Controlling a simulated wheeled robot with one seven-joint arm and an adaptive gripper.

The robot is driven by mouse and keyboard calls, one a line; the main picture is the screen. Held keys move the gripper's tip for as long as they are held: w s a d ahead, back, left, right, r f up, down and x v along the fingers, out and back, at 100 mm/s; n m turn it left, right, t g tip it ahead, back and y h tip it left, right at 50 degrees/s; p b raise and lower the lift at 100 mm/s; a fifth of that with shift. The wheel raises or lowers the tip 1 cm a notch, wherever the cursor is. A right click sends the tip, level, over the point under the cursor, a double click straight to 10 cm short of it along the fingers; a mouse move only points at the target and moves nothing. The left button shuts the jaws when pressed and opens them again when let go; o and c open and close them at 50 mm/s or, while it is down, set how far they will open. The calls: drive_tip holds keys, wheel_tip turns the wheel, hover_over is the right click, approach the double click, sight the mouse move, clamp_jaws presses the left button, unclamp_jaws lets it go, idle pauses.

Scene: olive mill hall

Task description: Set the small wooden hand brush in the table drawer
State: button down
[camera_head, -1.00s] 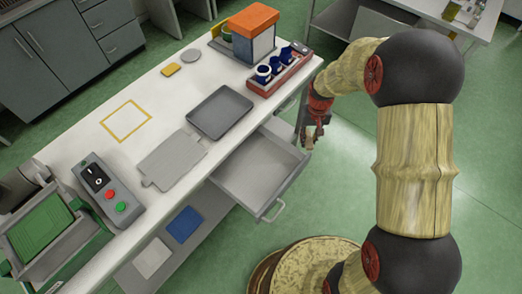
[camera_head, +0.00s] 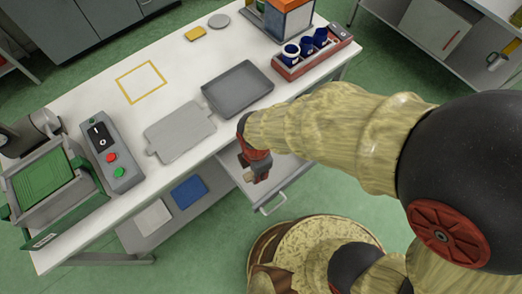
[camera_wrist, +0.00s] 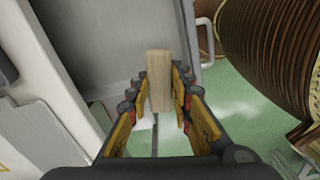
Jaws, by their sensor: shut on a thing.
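The small wooden hand brush (camera_wrist: 158,72) stands between the fingers of my gripper (camera_wrist: 157,98) in the wrist view; its pale wooden block shows and its bristles cannot be made out. In the head view my gripper (camera_head: 258,168) is above the open table drawer (camera_head: 291,170), near its left side, and is shut on the brush. The grey drawer is pulled out from the table's front and its visible floor looks empty. My arm hides part of it. Its handle (camera_head: 273,205) is at the front, and the drawer also shows in the wrist view (camera_wrist: 100,40).
The white table (camera_head: 85,92) holds a grey tray (camera_head: 238,88), a flat grey board (camera_head: 180,132), a red rack (camera_head: 318,57) with blue cups and a control box (camera_head: 112,155). A blue item (camera_head: 189,191) lies on the lower shelf.

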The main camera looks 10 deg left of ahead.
drive_tip(key=w+d+f+b, duration=0.1)
drive_tip(key=w+f, duration=0.2)
drive_tip(key=w+d+f+n+b, duration=0.1)
drive_tip(key=w+f+b, duration=0.1)
drive_tip(key=w+f, duration=0.1)
drive_tip(key=w+d+f+n+b, duration=0.1)
drive_tip(key=w+f, duration=0.2)
drive_tip(key=w, duration=0.1)
drive_tip(key=shift+f, duration=0.25)
drive_tip(key=shift+w+d+f+b, duration=0.15)
drive_tip(key=shift+f+b, duration=0.4)
drive_tip(key=shift+f, duration=0.35)
drive_tip(key=shift+w+f+b, duration=0.15)
drive_tip(key=shift+f+b, duration=0.35)
drive_tip(key=shift+f, duration=0.4)
drive_tip(key=shift+f, duration=0.15)
drive_tip(key=c, duration=1.6)
unclamp_jaws()
drive_tip(key=shift+c, duration=0.2)
drive_tip(key=shift+o, duration=0.3)
